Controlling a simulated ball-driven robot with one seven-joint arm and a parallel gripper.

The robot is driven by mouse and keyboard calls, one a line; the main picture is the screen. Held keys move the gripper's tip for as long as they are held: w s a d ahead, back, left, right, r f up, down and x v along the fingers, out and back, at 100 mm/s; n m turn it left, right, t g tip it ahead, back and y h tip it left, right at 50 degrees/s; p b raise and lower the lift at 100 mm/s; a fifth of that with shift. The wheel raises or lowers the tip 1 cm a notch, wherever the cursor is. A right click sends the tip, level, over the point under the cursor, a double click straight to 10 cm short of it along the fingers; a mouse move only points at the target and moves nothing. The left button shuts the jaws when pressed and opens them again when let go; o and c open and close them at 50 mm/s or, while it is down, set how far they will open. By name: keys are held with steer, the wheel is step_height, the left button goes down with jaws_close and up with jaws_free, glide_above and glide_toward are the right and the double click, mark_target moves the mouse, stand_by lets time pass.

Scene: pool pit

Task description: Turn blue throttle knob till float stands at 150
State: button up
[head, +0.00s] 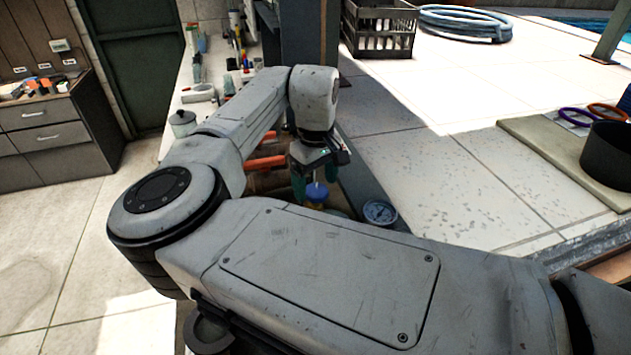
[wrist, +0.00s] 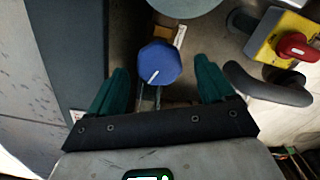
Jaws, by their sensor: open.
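The blue throttle knob (wrist: 158,63) shows in the wrist view, many-sided with a white pointer line aimed to the lower left. In the head view the knob (head: 317,192) is a small blue shape under my gripper (head: 315,180). In the wrist view my gripper (wrist: 160,88) is open, its green fingers apart on the left and right of the knob. I cannot tell whether either finger touches it. Below the knob, part of a clear tube (wrist: 150,98) shows between the fingers. The float and its scale reading cannot be made out.
A round pressure gauge (head: 380,213) stands right of the knob. In the wrist view, a yellow box with a red handle (wrist: 291,45) and a dark curved pipe (wrist: 265,85) lie to the right. A crate (head: 380,30) stands farther back.

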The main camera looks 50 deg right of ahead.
steer(key=shift+f, duration=0.65)
steer(key=shift+s, duration=0.1)
steer(key=shift+c, duration=0.4)
steer(key=c, duration=1)
steer(key=m+p, duration=0.2)
steer(key=shift+r+m, duration=0.1)
steer(key=shift+m, duration=0.3)
steer(key=shift+m+p, duration=0.75)
steer(key=shift+m, duration=1.25)
